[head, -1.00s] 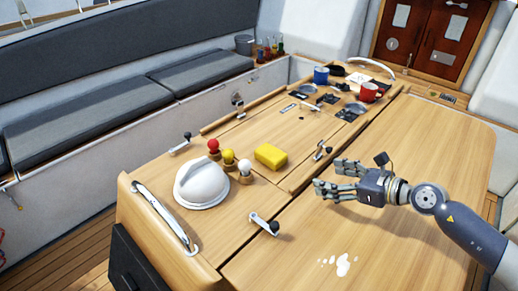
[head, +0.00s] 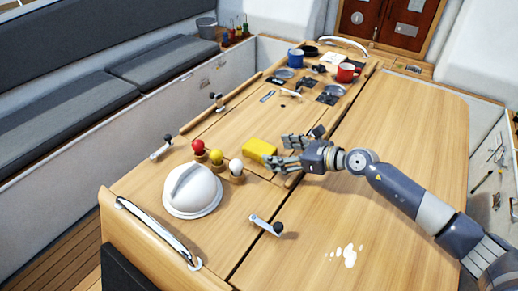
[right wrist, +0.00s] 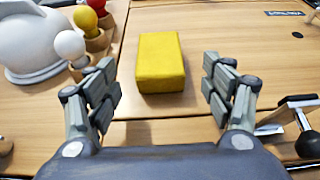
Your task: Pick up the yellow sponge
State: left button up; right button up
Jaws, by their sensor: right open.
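The yellow sponge (head: 259,150) lies on the wooden table, right of the small coloured knobs. In the right wrist view the sponge (right wrist: 160,62) sits ahead of and between the spread fingers. My right gripper (head: 279,153) is open and empty, close to the sponge's right side in the head view. The right gripper also fills the lower part of the right wrist view (right wrist: 165,92). My left gripper is not in view.
A white dome (head: 192,190) and red (head: 198,147), yellow (head: 216,157) and white (head: 236,167) knobs stand left of the sponge. A latch (head: 267,225) lies in front. A blue mug (head: 295,58) and red mug (head: 347,72) stand at the back. The right table leaf is mostly clear, with a white spill (head: 347,255).

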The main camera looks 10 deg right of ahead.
aim_at(269, 151)
jog(key=shift+w+a, duration=0.2)
jog(key=p+x, duration=0.1)
jog(key=x, duration=0.2)
jog(key=shift+w+a+f+p, duration=0.2)
jog(key=shift+w+a+p, duration=0.05)
jog(key=shift+p, duration=0.15)
jog(key=shift+w+a+f, duration=0.15)
jog(key=shift+w+a, duration=0.05)
jog(key=shift+f, duration=0.1)
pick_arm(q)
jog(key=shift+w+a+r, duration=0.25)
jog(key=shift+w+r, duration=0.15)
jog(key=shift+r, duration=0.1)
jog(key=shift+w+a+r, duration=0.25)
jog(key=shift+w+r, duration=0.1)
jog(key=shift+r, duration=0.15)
pick_arm(e)
jog(key=c, duration=1)
